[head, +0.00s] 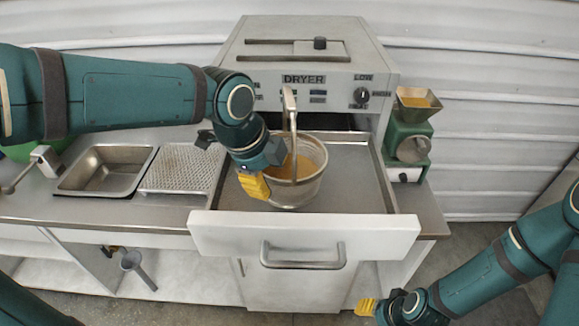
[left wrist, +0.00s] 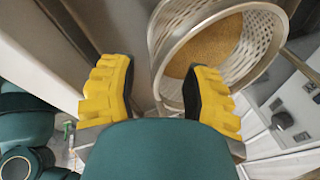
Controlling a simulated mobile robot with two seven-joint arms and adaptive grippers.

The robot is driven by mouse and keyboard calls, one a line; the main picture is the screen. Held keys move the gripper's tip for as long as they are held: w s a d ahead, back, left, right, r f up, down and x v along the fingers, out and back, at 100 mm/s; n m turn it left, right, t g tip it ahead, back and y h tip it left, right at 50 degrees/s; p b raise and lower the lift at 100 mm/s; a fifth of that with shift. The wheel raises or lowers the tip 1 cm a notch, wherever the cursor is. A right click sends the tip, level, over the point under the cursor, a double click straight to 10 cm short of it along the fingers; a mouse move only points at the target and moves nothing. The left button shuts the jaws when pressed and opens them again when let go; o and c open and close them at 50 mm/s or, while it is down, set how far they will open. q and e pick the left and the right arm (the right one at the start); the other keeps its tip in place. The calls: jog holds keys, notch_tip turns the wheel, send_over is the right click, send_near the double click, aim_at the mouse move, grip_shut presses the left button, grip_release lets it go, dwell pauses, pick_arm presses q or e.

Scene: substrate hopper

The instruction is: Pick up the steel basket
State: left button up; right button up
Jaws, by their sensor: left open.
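The steel basket (head: 313,186) stands in the pulled-out dryer drawer, with its handle (head: 291,108) raised above it. It holds orange-brown grains, seen in the left wrist view through its opening, beside its perforated wall (left wrist: 262,45). My left gripper (head: 254,186) is at the basket's left side, partly covering it. Contact cannot be told. My right gripper (head: 367,306) is low at the right, far from the basket.
The drawer (head: 355,190) has a raised front with a bar handle (head: 303,262). The dryer (head: 310,70) stands behind it. A green grinder with a hopper (head: 408,135) is at the right. A sink (head: 105,170) and perforated drain plate (head: 180,168) are at the left.

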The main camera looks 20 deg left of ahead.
aim_at(275, 189)
pick_arm(q)
jog(key=x, duration=0.4)
jog(key=shift+s+d+f, duration=0.3)
jog(key=shift+f, duration=0.15)
jog(key=shift+w+f+b, duration=0.15)
jog(key=shift+f+b, duration=0.15)
grip_shut()
jog(key=shift+r, duration=0.1)
